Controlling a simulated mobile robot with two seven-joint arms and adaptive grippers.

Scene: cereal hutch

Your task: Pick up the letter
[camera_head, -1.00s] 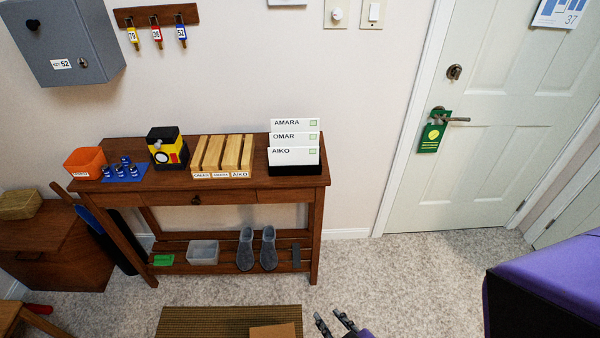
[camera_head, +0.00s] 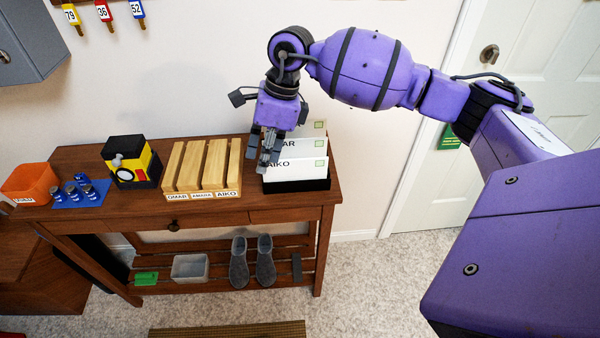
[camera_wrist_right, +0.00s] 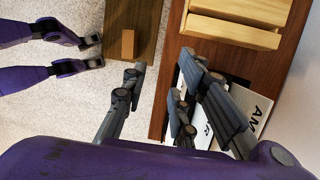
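White letters stand upright in a black holder (camera_head: 300,185) at the right end of the table. My right gripper (camera_head: 262,152) points down at the holder's left edge, partly in front of the letters. In the right wrist view its fingers (camera_wrist_right: 162,75) are apart with nothing between them. The letter marked "AM" (camera_wrist_right: 250,105) lies beyond the right-hand fingers. Contact with the letters cannot be told.
A slotted wooden rack (camera_head: 205,165) with name labels stands just left of the holder. Further left are a yellow-black device (camera_head: 135,160), a blue mat (camera_head: 75,200) with small items, and an orange bin (camera_head: 30,185). The wall is close behind the table (camera_head: 255,203).

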